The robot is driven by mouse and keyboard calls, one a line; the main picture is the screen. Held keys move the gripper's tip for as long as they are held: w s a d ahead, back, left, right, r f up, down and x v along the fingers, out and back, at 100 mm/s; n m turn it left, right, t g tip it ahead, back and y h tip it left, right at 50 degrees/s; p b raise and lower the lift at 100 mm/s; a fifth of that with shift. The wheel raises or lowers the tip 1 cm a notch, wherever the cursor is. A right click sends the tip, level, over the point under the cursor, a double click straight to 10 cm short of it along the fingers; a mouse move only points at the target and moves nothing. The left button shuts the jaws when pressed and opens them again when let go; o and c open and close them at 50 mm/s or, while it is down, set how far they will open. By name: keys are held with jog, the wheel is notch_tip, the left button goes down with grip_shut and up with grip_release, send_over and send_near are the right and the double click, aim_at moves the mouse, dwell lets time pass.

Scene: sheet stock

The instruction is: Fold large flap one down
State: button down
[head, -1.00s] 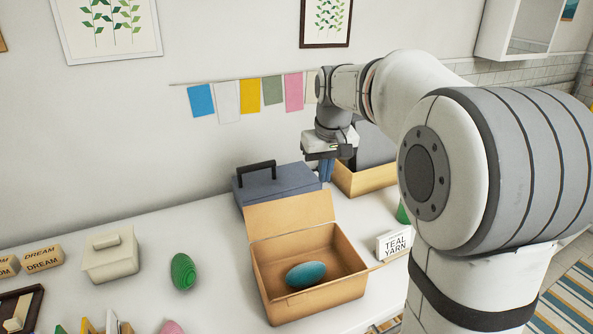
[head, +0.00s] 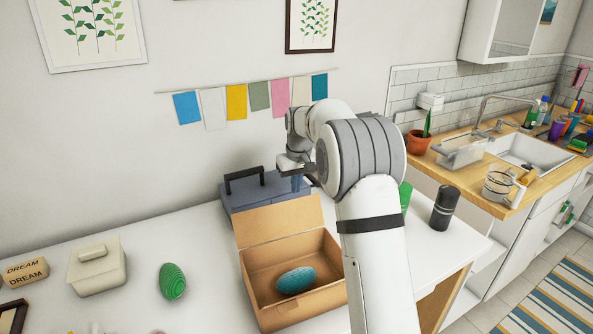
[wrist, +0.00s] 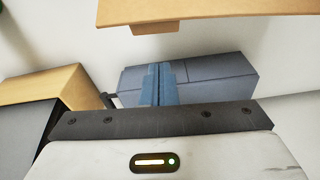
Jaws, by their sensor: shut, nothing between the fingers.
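An open cardboard box (head: 300,313) stands on the white table with a teal egg-shaped ball (head: 296,281) inside. Its large back flap (head: 279,222) stands up, leaning backward. My gripper (head: 297,184) is behind and above the flap, by the right end of the blue-grey toolbox, apart from the flap. Its blue fingers (wrist: 158,84) are together and empty in the wrist view. A cardboard edge, seemingly the flap, crosses the top of the wrist view (wrist: 205,12). My arm hides the box's right side.
The toolbox (head: 237,195) is close behind the box; it also shows behind the fingers in the wrist view (wrist: 215,78). A green egg (head: 172,282) and a lidded pale container (head: 97,267) are at left. A dark cylinder (head: 445,208) stands at right.

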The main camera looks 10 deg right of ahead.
jog(key=shift+s+d+p, duration=0.2)
jog(key=shift+s+p, duration=0.1)
jog(key=shift+s, duration=0.45)
jog(key=shift+s+d+p, duration=0.15)
jog(key=shift+s+p, duration=0.1)
jog(key=shift+s, duration=0.5)
jog(key=shift+s, duration=0.1)
jog(key=shift+a, duration=0.1)
